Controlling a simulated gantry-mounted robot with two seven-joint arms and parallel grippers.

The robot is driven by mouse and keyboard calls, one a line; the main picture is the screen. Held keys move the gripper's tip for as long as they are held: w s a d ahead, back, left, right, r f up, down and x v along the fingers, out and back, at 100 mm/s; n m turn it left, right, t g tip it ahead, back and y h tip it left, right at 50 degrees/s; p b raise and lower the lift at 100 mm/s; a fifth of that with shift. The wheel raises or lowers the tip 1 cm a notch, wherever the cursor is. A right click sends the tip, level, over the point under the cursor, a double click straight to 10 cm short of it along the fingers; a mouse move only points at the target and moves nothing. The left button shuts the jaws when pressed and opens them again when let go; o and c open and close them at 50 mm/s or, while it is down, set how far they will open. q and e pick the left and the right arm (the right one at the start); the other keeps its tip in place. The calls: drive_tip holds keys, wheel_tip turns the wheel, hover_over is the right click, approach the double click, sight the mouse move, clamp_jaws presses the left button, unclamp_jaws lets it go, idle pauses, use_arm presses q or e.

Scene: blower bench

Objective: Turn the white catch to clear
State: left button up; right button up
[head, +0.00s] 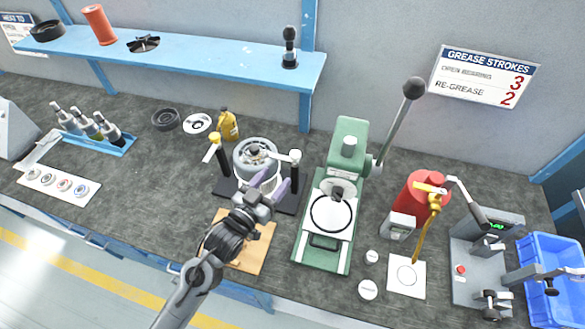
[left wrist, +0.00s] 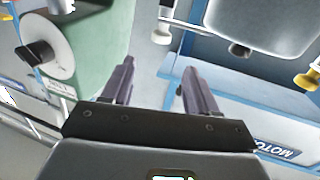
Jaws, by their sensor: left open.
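The white catch (head: 295,156) sits on top of a dark post at the right of the round silver motor (head: 256,153), with its short arm pointing left toward the motor. A yellow-topped catch (head: 215,139) stands on the left post, its arm pointing down-left, away from the motor. My left gripper (head: 276,188) is open and empty, just in front of the motor and below the white catch, apart from it. The left wrist view shows its two spread fingers (left wrist: 158,88) with nothing between them. A white cap, seemingly the white catch (left wrist: 161,38), lies beyond them. My right gripper is out of view.
The green press (head: 325,225) with its long lever stands close to the right. A wooden board (head: 258,250) lies under my left wrist. A yellow bottle (head: 228,125) stands behind left. A red cylinder (head: 415,190) and a blue bin (head: 535,245) are farther right.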

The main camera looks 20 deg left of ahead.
sight(292, 158)
use_arm(q)
drive_tip(key=w, duration=0.3)
drive_tip(key=w+d+b, duration=0.1)
drive_tip(key=w, duration=0.3)
drive_tip(key=w+d+b, duration=0.1)
drive_tip(key=w, duration=0.3)
drive_tip(key=shift+w+f, duration=0.25)
drive_tip(key=shift+f, duration=0.15)
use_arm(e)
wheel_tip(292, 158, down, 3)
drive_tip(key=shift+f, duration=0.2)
use_arm(q)
drive_tip(key=shift+a, duration=0.1)
clamp_jaws()
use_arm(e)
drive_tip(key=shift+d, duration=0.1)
